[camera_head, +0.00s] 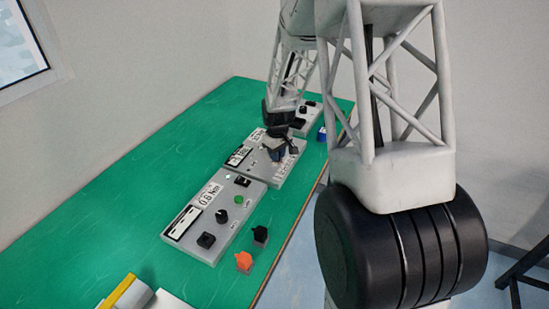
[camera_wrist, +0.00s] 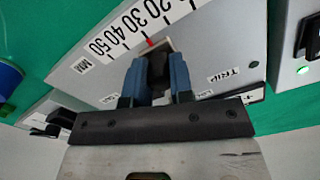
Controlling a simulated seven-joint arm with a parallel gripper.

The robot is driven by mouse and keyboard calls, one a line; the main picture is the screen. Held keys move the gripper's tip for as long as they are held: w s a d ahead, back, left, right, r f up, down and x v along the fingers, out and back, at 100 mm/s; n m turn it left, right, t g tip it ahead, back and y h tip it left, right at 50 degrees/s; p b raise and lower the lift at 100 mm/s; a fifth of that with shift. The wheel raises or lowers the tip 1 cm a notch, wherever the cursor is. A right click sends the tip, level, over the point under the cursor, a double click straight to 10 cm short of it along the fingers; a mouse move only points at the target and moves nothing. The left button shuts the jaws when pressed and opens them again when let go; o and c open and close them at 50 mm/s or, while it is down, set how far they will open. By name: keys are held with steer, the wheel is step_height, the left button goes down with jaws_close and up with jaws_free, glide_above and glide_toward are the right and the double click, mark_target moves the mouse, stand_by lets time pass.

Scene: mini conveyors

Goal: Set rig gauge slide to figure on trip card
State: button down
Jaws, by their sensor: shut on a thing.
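The gauge scale (camera_wrist: 130,28) in the wrist view is a white strip marked MM, with figures including 20, 30, 40 and 50. A red pointer (camera_wrist: 150,42) sits at its edge, around the 30 mark; the exact reading is unclear. My gripper (camera_wrist: 158,72) has blue fingers shut on the dark slide knob (camera_wrist: 158,64) beside the pointer. A TRIP label (camera_wrist: 222,76) is on the grey panel to the right. In the head view my gripper (camera_head: 277,152) is over the middle grey panel (camera_head: 268,176). A card (camera_head: 239,156) there is too small to read.
A nearer panel (camera_head: 212,240) carries a 0.6 Nm card (camera_head: 209,195), black controls and a green button (camera_head: 239,199). An orange part (camera_head: 243,260) and a dark block (camera_head: 260,235) stand on the green table (camera_head: 90,200). A blue item (camera_head: 322,134) is near the far right edge.

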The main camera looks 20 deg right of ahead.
steer(key=c, duration=1)
jaws_free()
steer(key=shift+r, duration=3.9)
steer(key=shift+s+r, duration=0.1)
